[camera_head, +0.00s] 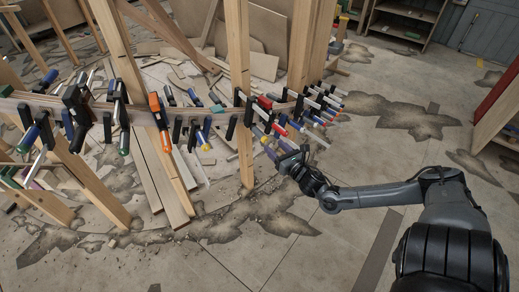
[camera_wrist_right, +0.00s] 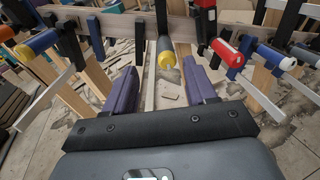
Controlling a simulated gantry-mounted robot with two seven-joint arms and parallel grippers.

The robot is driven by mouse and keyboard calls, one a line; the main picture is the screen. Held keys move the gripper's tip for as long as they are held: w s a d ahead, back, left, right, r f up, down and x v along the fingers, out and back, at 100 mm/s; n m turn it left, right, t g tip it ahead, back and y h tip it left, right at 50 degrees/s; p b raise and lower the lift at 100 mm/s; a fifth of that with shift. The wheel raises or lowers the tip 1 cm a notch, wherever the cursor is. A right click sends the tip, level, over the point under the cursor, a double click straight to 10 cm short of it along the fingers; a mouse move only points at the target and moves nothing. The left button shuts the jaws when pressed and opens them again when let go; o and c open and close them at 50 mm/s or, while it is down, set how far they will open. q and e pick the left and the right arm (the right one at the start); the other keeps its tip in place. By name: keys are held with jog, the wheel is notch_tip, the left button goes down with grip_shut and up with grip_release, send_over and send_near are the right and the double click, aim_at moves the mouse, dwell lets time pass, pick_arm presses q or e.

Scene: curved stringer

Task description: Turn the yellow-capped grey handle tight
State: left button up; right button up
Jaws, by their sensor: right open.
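The grey handle with a yellow cap (camera_wrist_right: 166,53) shows at the top middle of the right wrist view, hanging from a dark clamp bar with its yellow end toward me. My right gripper (camera_wrist_right: 159,70) is open, its two purple fingers on either side of the line to the handle. Clear gaps show on both sides, and I see no contact. In the head view my right gripper (camera_head: 288,160) is at the lower right end of the clamp row; I cannot surely single out the handle there. My left gripper is in neither view.
A curved wooden stringer (camera_head: 142,115) carries several clamps. Beside the handle are a red-and-white handle (camera_wrist_right: 228,53) on the right and a blue handle with a yellow end (camera_wrist_right: 35,43) on the left. Wooden posts (camera_head: 240,90) stand close by. Open floor (camera_head: 345,235) lies at front right.

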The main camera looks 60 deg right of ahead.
aim_at(259, 134)
jog(key=shift+n+t, duration=0.4)
jog(key=shift+n, duration=0.3)
jog(key=w+d+b, duration=0.1)
jog(key=w+b, duration=0.2)
jog(key=w+d+f+b, duration=0.1)
jog(key=w+d+b, duration=0.1)
jog(key=w, duration=0.1)
jog(key=w+d+f+b, duration=0.1)
jog(key=w+b, duration=0.2)
jog(key=shift+w+d+f+b, duration=0.15)
jog(key=shift+d+f+b, duration=0.1)
jog(key=shift+d+b, duration=0.15)
pick_arm(q)
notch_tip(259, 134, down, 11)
jog(key=shift+b, duration=0.4)
pick_arm(e)
jog(key=shift+x, duration=0.9)
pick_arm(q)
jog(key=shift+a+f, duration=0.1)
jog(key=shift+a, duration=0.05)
pick_arm(e)
jog(key=shift+c, duration=0.5)
